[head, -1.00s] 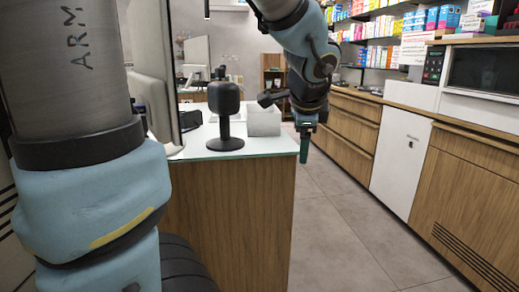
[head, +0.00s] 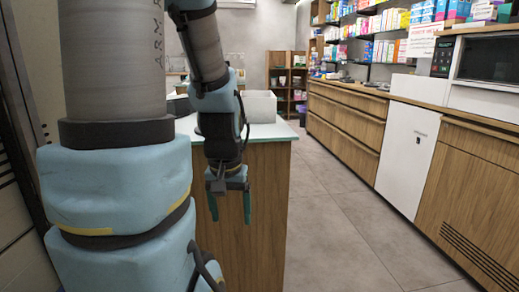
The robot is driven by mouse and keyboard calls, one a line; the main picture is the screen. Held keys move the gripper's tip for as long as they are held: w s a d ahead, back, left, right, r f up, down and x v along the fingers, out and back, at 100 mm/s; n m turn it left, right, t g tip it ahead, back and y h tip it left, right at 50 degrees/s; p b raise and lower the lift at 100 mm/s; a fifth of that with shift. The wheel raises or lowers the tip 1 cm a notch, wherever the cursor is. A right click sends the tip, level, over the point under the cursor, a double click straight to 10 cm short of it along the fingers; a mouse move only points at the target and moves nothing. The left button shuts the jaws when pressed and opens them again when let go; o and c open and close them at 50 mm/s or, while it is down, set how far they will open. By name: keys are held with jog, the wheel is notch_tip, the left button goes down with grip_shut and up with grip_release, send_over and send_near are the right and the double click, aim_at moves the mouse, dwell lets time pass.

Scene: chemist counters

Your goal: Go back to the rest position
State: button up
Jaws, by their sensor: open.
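My gripper (head: 230,207) hangs below my folded arm with its fingers pointing down. Its two teal fingers are apart, and no object shows between them. It is in front of the wooden end panel of the counter (head: 268,215), below the level of the light countertop. My arm covers part of the counter and most of what stands on it.
A white box (head: 261,106) stands on the counter behind my arm. A long wooden drawer unit (head: 345,118) with a white cabinet door (head: 405,155) and a microwave (head: 491,61) runs along the right. Shelves of coloured boxes (head: 385,21) hang above. The grey floor aisle (head: 335,220) is clear.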

notch_tip(320, 180, up, 14)
jog(key=p, duration=1.5)
jog(key=shift+r, duration=0.2)
